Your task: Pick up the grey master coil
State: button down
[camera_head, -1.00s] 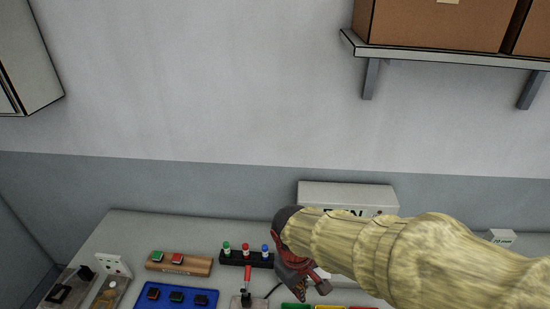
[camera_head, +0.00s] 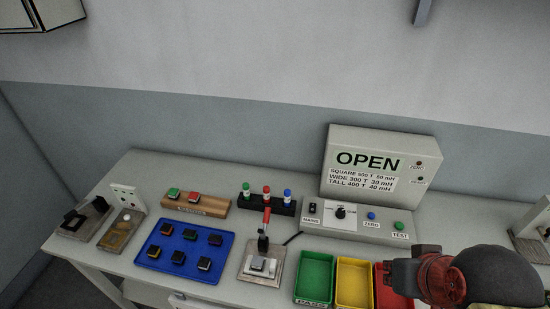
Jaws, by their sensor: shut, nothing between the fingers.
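A small light grey block (camera_head: 259,264) sits on the base of the lever fixture (camera_head: 247,274) with a red handle, at the front middle of the bench. It may be the grey master coil; I cannot tell for sure. A wooden rack (camera_head: 211,206) behind it holds a green-topped block (camera_head: 173,193) and a red-topped block (camera_head: 193,197); no grey one shows on it. My gripper (camera_head: 404,277) is at the lower right, over the red bin, well to the right of the grey block. It appears shut and empty, partly hidden by its own body.
A blue tray (camera_head: 221,258) of dark blocks lies left of the fixture. Green (camera_head: 315,276), yellow (camera_head: 353,281) and red (camera_head: 383,271) bins stand to its right. Behind are a black holder (camera_head: 283,208) with coloured-topped pieces and a tester (camera_head: 347,219) reading OPEN.

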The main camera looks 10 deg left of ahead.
aim_at(257, 262)
jog(key=j, duration=0.7)
jog(key=j+z, duration=0.1)
jog(key=j, duration=0.6)
jog(key=k+j+z, duration=0.1)
jog(key=j, duration=1.3)
jog(key=k+j+z, duration=0.1)
jog(key=j, duration=0.55)
